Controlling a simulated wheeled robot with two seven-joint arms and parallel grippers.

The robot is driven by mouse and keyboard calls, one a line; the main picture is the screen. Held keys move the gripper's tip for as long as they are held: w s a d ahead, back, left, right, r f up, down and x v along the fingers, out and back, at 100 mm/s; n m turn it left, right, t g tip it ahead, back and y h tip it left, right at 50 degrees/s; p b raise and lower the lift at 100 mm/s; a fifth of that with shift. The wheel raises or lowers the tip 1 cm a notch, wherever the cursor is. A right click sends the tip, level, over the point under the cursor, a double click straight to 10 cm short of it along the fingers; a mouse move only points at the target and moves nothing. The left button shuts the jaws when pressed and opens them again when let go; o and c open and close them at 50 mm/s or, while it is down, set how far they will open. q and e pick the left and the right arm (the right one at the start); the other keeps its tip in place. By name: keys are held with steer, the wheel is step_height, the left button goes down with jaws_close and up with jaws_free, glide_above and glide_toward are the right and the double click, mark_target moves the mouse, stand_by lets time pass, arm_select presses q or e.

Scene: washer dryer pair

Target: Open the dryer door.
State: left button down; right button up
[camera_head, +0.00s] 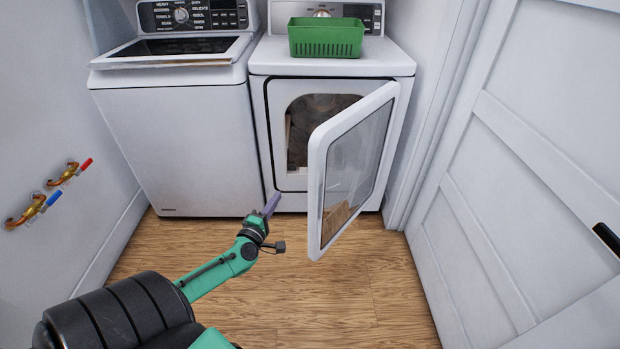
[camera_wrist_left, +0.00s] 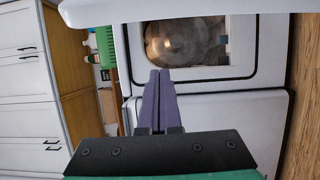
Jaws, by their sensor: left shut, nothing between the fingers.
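The dryer (camera_head: 282,120) is the right-hand white machine. Its door (camera_head: 350,165) is hinged on the right and stands ajar, swung out well clear of the opening. The dark drum opening (camera_head: 310,118) shows behind it, and the drum also shows in the left wrist view (camera_wrist_left: 185,42). My left gripper (camera_head: 272,203) is in front of the dryer, low and left of the door's free edge, apart from it. Its purple fingers (camera_wrist_left: 159,95) are closed together with nothing between them. My right gripper is not in view.
A white washer (camera_head: 185,135) stands left of the dryer. A green basket (camera_head: 326,38) sits on top of the dryer. Taps (camera_head: 62,174) stick out of the left wall. A white panelled door (camera_head: 510,180) is close on the right. The wooden floor (camera_head: 330,290) in front is clear.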

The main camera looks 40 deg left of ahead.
arm_select(q)
steer(key=w+d+b, duration=0.1)
steer(key=w, duration=0.9)
steer(key=shift+d+f, duration=0.2)
steer(key=shift+d, duration=0.15)
